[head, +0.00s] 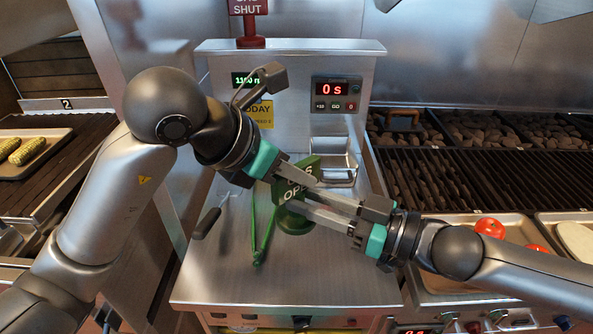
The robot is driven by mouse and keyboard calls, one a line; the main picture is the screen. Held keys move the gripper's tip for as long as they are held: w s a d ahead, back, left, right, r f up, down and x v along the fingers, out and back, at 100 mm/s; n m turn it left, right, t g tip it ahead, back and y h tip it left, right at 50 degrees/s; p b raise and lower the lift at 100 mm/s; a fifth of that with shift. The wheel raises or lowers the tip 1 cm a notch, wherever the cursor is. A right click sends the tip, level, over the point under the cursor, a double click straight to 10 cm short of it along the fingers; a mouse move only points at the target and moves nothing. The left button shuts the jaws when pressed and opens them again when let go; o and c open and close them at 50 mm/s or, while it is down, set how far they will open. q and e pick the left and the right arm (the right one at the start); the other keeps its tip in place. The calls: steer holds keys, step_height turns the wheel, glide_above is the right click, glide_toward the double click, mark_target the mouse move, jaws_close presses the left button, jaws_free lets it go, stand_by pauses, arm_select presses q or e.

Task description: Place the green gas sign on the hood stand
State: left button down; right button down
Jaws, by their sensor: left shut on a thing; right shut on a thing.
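The green gas sign (289,190), with white lettering that reads "OPEN", is over the middle of the steel counter. Its round green base (293,222) is lower, partly behind my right gripper. My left gripper (306,180) is shut on the sign from the upper left. My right gripper (296,199) is shut on it from the lower right. The fingers cover part of the sign, and I cannot tell whether the base touches the counter. The hood stand (300,45) is the raised steel panel and ledge at the back. A red "SHUT" sign (250,22) stands on its top left.
Green tongs (262,238) lie left of the sign. A timer (337,93) and steel holder (335,150) are on the panel. Grills flank the counter, with corn (27,150) on a left tray and tomatoes (490,228) on a right one. The ledge right of the red sign is clear.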

stand_by(0.5)
steer(key=c, duration=0.6)
jaws_free()
steer(key=shift+d, duration=0.1)
